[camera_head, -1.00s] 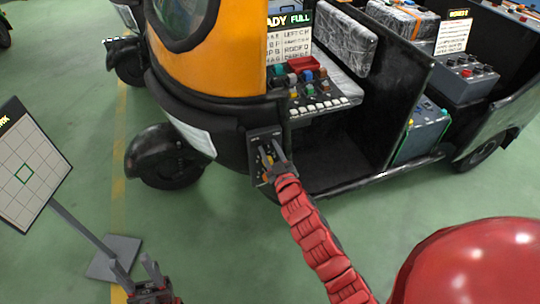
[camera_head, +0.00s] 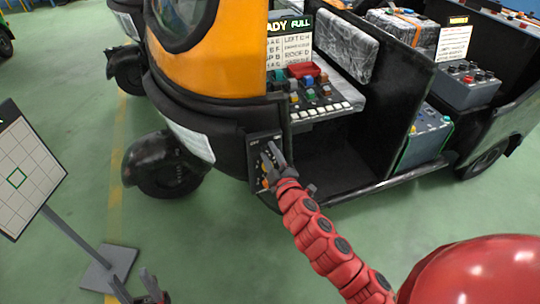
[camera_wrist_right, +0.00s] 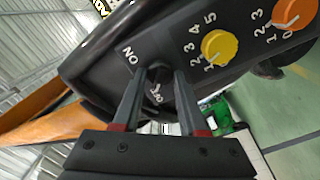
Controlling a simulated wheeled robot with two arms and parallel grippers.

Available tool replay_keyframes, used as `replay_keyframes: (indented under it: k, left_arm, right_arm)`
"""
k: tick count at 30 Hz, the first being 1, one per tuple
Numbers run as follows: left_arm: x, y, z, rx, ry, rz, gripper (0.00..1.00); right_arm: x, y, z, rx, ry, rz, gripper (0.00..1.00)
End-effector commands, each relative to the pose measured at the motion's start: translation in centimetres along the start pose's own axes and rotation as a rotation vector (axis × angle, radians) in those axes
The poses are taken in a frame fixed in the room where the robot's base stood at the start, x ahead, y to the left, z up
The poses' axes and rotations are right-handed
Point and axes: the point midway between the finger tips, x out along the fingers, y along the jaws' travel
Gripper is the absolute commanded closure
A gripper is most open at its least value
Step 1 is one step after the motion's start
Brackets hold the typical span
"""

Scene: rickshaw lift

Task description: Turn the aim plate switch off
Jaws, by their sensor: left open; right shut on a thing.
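A dark switch panel (camera_head: 261,180) is fixed to the front side of the rickshaw. In the right wrist view a black switch knob (camera_wrist_right: 158,72) sits on it, with ON lettered at its upper left and OFF-like lettering below, partly hidden. My right gripper (camera_head: 270,154) is at the panel; in the wrist view its two fingers (camera_wrist_right: 160,82) are shut on the black knob, one on each side. My left gripper (camera_head: 140,288) is open and empty near the floor at the bottom left. A white gridded board (camera_head: 22,172) with a green centre square stands on a post at left.
A yellow dial (camera_wrist_right: 219,47) and an orange dial (camera_wrist_right: 293,12) with numbers sit beside the switch. The rickshaw's yellow front (camera_head: 215,65) and black front wheel (camera_head: 165,165) are close by. Green floor (camera_head: 225,250) is open in front.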

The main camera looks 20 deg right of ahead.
Motion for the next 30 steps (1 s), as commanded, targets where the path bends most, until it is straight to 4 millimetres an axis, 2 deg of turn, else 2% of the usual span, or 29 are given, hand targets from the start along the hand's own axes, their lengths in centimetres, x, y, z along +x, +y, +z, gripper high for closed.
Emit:
replay_keyframes:
  k: [14, 15, 19, 30]
  left_arm:
    - [-0.08, 0.0, 0.02, 0.0, 0.0, 0.0, 0.5]
    - [-0.08, 0.0, 0.01, 0.0, 0.0, 0.0, 0.5]
    - [-0.08, 0.0, 0.01, 0.0, 0.0, 0.0, 0.5]
    - [-0.1, 0.01, 0.02, 0.0, 0.0, 0.0, 0.5]
  right_arm:
    - [-0.03, -0.11, 0.03, -0.011, 0.0, -0.002, 1.0]
    - [-0.03, -0.12, 0.03, -0.011, 0.0, -0.002, 0.53]
    - [-0.02, -0.08, 0.01, -0.011, 0.0, -0.001, 0.3]
    - [-0.36, -0.03, 0.07, -0.011, 0.0, 0.0, 0.28]
